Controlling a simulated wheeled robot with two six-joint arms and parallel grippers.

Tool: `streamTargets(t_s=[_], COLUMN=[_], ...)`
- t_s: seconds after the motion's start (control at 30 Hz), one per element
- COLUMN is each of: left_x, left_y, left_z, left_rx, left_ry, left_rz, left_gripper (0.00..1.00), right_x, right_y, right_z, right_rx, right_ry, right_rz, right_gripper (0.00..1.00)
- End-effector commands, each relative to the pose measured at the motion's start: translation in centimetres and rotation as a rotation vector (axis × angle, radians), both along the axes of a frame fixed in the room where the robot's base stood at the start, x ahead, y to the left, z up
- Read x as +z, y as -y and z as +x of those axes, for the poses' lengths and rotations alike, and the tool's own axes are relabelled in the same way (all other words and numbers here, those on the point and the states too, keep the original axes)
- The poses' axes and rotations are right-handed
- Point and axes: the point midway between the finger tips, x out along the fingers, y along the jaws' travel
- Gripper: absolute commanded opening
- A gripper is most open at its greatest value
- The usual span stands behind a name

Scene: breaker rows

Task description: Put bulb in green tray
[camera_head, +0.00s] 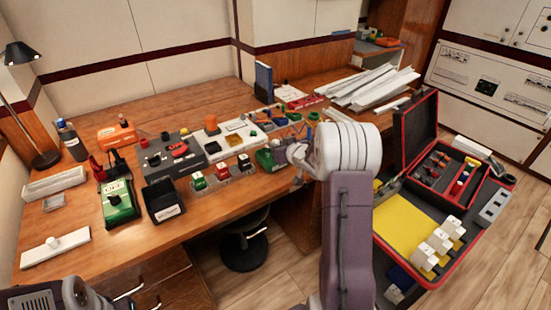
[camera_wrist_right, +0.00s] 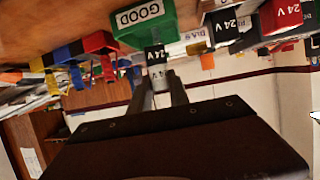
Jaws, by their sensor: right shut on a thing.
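My right gripper (camera_wrist_right: 158,82) is shut on a small pale piece (camera_wrist_right: 158,74) marked 24 V, apparently the bulb; its glass is not clear. The wrist view is upside down. The green tray (camera_wrist_right: 155,32), labelled GOOD, shows close to the held piece, with a black 24 V label between them; I cannot tell whether they touch. In the head view the green tray (camera_head: 266,160) stands near the desk's front edge, beside my right gripper (camera_head: 297,172), which my own arm largely hides. Only part of my left arm shows at bottom left, without fingers.
Small 24 V blocks (camera_head: 222,171) stand left of the tray. A black bin (camera_head: 163,200) and a green device (camera_head: 119,203) are farther left. Red, blue and yellow pieces (camera_wrist_right: 100,42) are close by in the wrist view. An open red-edged case (camera_head: 455,240) lies at right.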

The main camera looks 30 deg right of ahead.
Motion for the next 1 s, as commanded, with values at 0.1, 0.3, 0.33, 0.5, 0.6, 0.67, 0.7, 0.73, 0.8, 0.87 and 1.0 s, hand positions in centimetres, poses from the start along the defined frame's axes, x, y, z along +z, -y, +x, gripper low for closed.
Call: streamTargets(t_s=[0.1, 0.3, 0.33, 0.5, 0.6, 0.67, 0.7, 0.73, 0.8, 0.87, 1.0], left_x=[-0.3, -0.6, -0.9, -2.3, -2.1, -2.1, -2.1, -2.1, -2.2, -2.4, -2.3], left_y=[0.0, 0.0, 0.0, 0.0, 0.0, 0.0, 0.0, 0.0, 0.0, 0.0, 0.0], left_z=[0.0, 0.0, 0.0, 0.0, 0.0, 0.0, 0.0, 0.0, 0.0, 0.0, 0.0], left_rx=[0.0, 0.0, 0.0, 0.0, 0.0, 0.0, 0.0, 0.0, 0.0, 0.0, 0.0], left_ry=[0.0, 0.0, 0.0, 0.0, 0.0, 0.0, 0.0, 0.0, 0.0, 0.0, 0.0], left_rz=[0.0, 0.0, 0.0, 0.0, 0.0, 0.0, 0.0, 0.0, 0.0, 0.0, 0.0], left_gripper=[0.36, 0.36, 0.36, 0.36, 0.36, 0.36, 0.36, 0.36, 0.36, 0.36, 0.36], right_x=[-0.9, -1.5, -1.9, -5.0, -4.9, -4.9, -4.9, -4.9, -5.1, -5.3, -5.2], right_y=[0.2, 0.2, 0.2, 0.2, 0.2, 0.2, 0.2, 0.2, 0.2, 0.2, 0.2], right_z=[1.4, 1.6, 1.6, 1.6, 1.6, 1.6, 1.6, 1.6, 1.6, 1.5, 1.5], right_rx=[0.0, 0.0, 0.0, -0.002, -0.001, -0.001, -0.001, -0.001, -0.001, -0.001, -0.001], right_ry=[0.0, -0.001, -0.001, -0.001, 0.001, 0.001, 0.001, 0.001, 0.001, 0.0, 0.0], right_rz=[0.0, 0.001, 0.001, 0.002, 0.0, 0.0, 0.0, 0.0, 0.0, 0.0, 0.0], right_gripper=[0.0, 0.0, 0.0, 0.0, 0.0, 0.0, 0.0, 0.0, 0.0, 0.0, 0.44])
